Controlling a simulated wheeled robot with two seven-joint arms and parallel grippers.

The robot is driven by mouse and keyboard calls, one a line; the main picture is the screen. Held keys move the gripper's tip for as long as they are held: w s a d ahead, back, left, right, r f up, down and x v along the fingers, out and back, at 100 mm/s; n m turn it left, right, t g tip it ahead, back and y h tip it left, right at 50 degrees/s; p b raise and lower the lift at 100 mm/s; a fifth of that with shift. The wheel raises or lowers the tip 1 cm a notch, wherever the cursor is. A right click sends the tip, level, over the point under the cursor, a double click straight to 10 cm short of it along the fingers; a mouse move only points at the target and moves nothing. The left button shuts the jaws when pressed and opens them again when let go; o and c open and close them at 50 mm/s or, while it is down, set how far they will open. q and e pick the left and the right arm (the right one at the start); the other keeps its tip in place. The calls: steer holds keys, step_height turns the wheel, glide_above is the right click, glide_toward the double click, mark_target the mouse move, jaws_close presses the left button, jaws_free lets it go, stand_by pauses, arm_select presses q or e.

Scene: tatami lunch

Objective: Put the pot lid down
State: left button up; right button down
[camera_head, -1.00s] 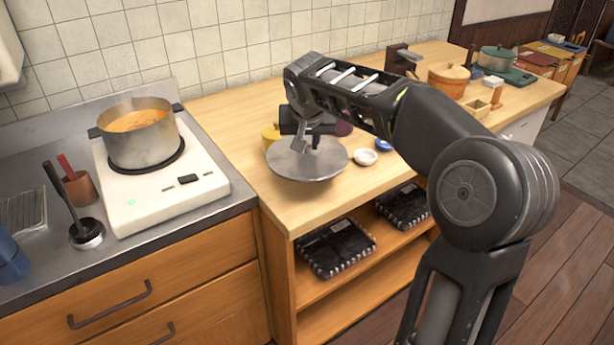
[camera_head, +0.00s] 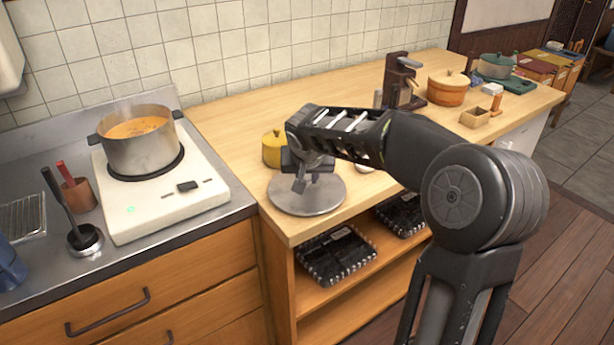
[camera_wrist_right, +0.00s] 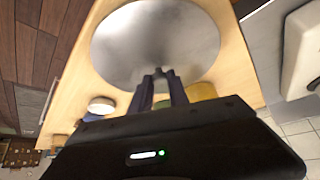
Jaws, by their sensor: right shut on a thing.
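The pot lid (camera_head: 318,200) is a round grey metal disc at the near left end of the wooden counter. It lies low and about level, at or just above the counter top; I cannot tell whether it touches. My right gripper (camera_head: 302,182) is over the lid, shut on its knob. The pot (camera_head: 139,143) stands uncovered on the white cooker to the left, with orange soup inside. My left gripper is not in view.
A yellow pot (camera_head: 272,148) stands close behind the lid. A small white dish (camera_head: 364,170) is partly hidden by my arm. A dark wooden stand (camera_head: 398,80) and a wooden tub (camera_head: 447,88) stand farther right. Black trays (camera_head: 335,256) lie on the shelf below.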

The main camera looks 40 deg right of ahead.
steer(key=shift+f, duration=0.1)
steer(key=c, duration=1.3)
jaws_free()
steer(key=shift+r, duration=0.25)
steer(key=v, duration=1.2)
steer(key=shift+f, duration=0.1)
